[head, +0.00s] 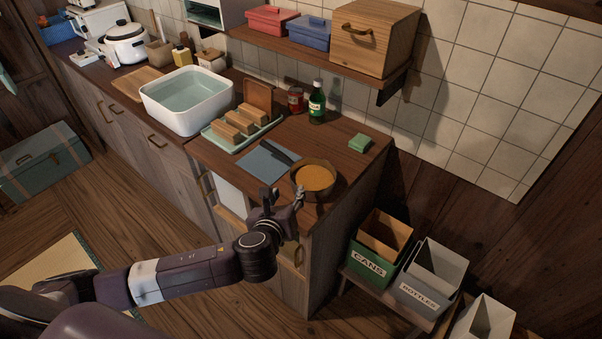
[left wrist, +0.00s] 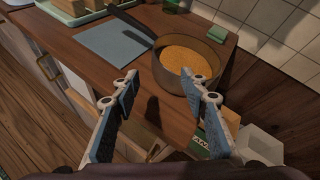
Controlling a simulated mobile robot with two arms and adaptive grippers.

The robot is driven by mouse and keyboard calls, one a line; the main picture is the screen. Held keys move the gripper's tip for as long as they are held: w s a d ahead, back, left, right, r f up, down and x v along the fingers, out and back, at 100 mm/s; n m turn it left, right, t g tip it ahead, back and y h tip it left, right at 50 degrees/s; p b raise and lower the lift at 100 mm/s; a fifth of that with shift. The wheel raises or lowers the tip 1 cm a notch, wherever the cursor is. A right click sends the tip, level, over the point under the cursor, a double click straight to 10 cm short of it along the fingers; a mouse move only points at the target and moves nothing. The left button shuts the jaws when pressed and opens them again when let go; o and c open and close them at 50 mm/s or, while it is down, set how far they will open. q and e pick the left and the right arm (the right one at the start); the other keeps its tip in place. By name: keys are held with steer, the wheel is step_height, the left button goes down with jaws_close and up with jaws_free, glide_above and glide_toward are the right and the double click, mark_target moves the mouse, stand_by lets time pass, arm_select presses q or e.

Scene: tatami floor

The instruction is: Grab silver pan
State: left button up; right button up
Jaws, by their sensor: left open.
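The silver pan (head: 315,163) sits near the front edge of the wooden counter, filled with something orange. Its dark handle (head: 277,150) points to the back left, over a blue-grey mat (head: 262,163). The left wrist view also shows the pan (left wrist: 206,48), just beyond the fingertips, with its handle (left wrist: 129,22) at upper left. My left gripper (head: 282,203) is open and empty at the counter's front edge, on the near side of the pan. In the left wrist view, the right-hand finger of this gripper (left wrist: 160,86) covers part of the pan's near side. My right gripper is not in view.
A tray (head: 222,141) with several tan blocks lies left of the mat. A green bottle (head: 317,106) and a red jar (head: 296,99) stand behind. A green sponge (head: 358,142) lies right of the pan. Bins, including a green one (head: 368,268), stand right of the counter.

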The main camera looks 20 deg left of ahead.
mark_target(296, 168)
arm_select(q)
steer(key=shift+w+a+r+m+t, duration=0.15)
steer(key=shift+w+a+r+m, duration=0.05)
steer(key=shift+w+m, duration=0.25)
steer(key=shift+w+a+r+m+t, duration=0.2)
steer(key=shift+w+m, duration=0.15)
steer(key=shift+m, duration=0.2)
steer(key=x, duration=1.2)
steer(key=shift+s+f, duration=0.1)
steer(key=shift+c, duration=0.5)
steer(key=shift+s, duration=0.1)
jaws_close()
